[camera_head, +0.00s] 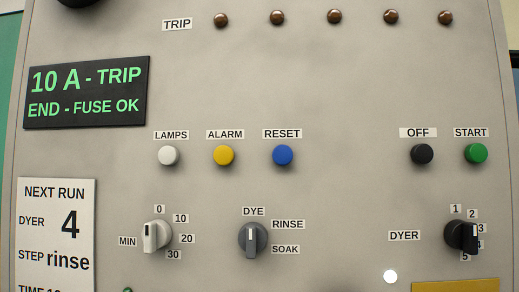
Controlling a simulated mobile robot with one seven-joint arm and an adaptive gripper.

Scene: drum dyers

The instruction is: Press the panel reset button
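The blue reset button (283,155) sits on the grey control panel (340,90), under a label (282,133) reading RESET. It is round and stands out a little from the panel. It is the rightmost of three buttons in a group, beside the yellow ALARM button (223,155). Nothing covers it. My gripper is not in view.
The white LAMPS button (168,155) is at the left; black OFF (422,154) and green START (475,153) buttons are at the right. Below are a minute dial (157,236), a DYE/RINSE/SOAK knob (253,240) and a DYER knob (461,236). A display (86,92) reads "10 A - TRIP, END - FUSE OK".

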